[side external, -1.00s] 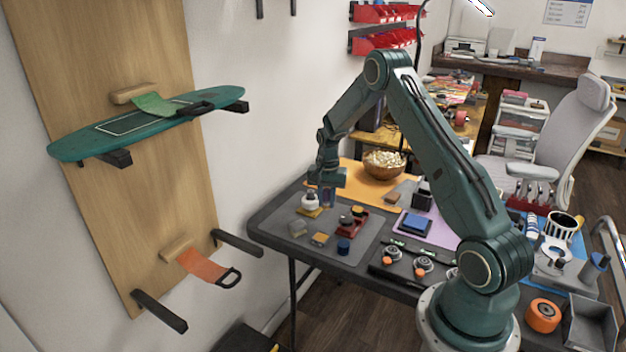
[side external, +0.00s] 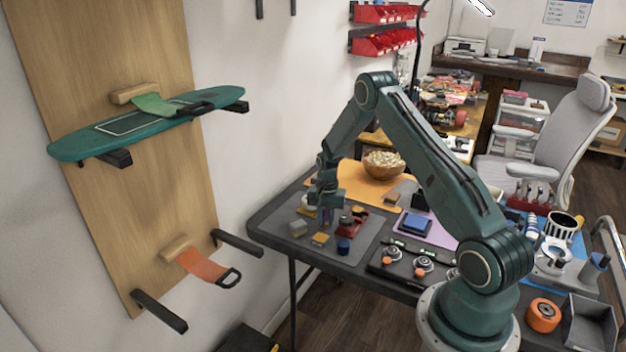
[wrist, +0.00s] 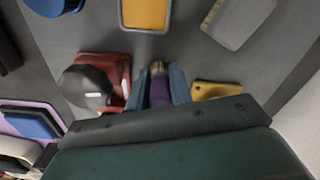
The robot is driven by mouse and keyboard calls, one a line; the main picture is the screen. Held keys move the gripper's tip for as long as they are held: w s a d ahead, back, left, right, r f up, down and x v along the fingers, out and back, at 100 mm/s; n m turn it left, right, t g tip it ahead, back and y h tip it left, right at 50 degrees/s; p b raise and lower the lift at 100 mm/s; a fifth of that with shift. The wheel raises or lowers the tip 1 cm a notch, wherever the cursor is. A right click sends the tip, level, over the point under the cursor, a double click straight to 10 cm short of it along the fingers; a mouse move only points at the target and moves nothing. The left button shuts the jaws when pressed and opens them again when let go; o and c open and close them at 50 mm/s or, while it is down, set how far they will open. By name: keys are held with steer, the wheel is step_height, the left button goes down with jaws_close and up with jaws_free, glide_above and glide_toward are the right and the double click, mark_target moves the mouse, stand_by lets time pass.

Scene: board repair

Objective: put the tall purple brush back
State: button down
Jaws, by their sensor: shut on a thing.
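The purple brush (wrist: 160,96), with a brassy tip, stands between the two fingers of my gripper (wrist: 161,88) in the wrist view. The fingers are shut on it and hide its sides. In the side view my gripper (side external: 325,216) is low over the grey mat (side external: 372,232), and the brush is mostly hidden there. I cannot tell whether its lower end touches anything. A red tray (wrist: 122,72) with a dark rounded piece (wrist: 86,86) on it lies just left of the fingers in the wrist view. A yellow piece (wrist: 216,90) lies just right of them.
An amber block (side external: 320,239), a pale block (side external: 298,228) and a blue cylinder (side external: 343,246) stand on the mat nearby. A bowl (side external: 384,170) sits behind on an orange mat. A blue pad (side external: 416,223) lies to the right. The wall is close on the left.

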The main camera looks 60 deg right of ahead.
mark_target(326, 209)
steer(key=shift+f, duration=0.1)
steer(key=c, duration=1.3)
jaws_free()
steer(key=shift+o, duration=0.2)
step_height(326, 209, up, 12)
steer(key=shift+f, duration=0.2)
steer(key=shift+r, duration=0.35)
